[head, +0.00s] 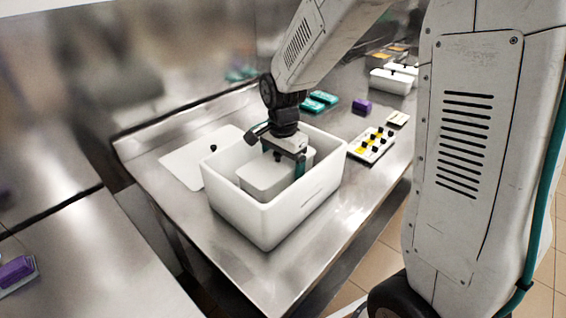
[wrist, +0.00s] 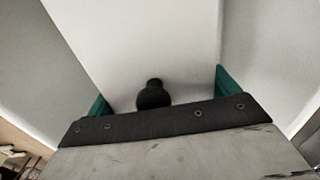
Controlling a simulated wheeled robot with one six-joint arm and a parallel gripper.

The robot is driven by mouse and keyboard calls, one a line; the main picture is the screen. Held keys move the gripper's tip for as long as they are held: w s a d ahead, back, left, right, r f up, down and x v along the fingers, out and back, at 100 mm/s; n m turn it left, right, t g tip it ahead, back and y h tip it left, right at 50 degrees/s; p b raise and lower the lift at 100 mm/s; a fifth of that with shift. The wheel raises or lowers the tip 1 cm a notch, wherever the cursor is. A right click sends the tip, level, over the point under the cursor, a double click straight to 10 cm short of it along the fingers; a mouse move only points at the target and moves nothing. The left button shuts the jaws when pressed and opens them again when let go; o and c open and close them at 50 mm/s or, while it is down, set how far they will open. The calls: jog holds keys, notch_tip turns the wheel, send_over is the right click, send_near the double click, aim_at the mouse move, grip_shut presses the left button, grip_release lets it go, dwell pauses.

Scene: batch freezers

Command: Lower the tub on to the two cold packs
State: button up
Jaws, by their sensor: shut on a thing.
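The pale tub (head: 262,182) is inside the large white open-topped box (head: 262,222), with its top near or below the box's rim. My gripper (head: 284,158) reaches down into the box from above and is shut on the tub. In the wrist view the tub's white top (wrist: 140,45) with a black knob (wrist: 153,95) lies between my two teal fingers. The tub's underside and the box floor are hidden, so I cannot tell whether it touches anything below. No cold packs show inside the box.
A white lid (head: 190,163) with a black knob lies left of the box. Two teal packs (head: 318,101), a purple block (head: 362,106), a tray of black-knobbed pieces (head: 371,145) and another white tub (head: 391,80) are behind and right. The bench front is clear.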

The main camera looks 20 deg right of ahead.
jog(key=shift+f, duration=0.6)
dwell(0.4)
jog(key=o, duration=1.3)
jog(key=shift+c, duration=0.2)
notch_tip(320, 180, up, 16)
dwell(0.5)
dwell(0.4)
jog(key=s+d+n+t, duration=0.1)
jog(key=s+n, duration=1.2)
jog(key=s, duration=1.2)
jog(key=shift+r+n, duration=0.15)
jog(key=shift+n, duration=0.15)
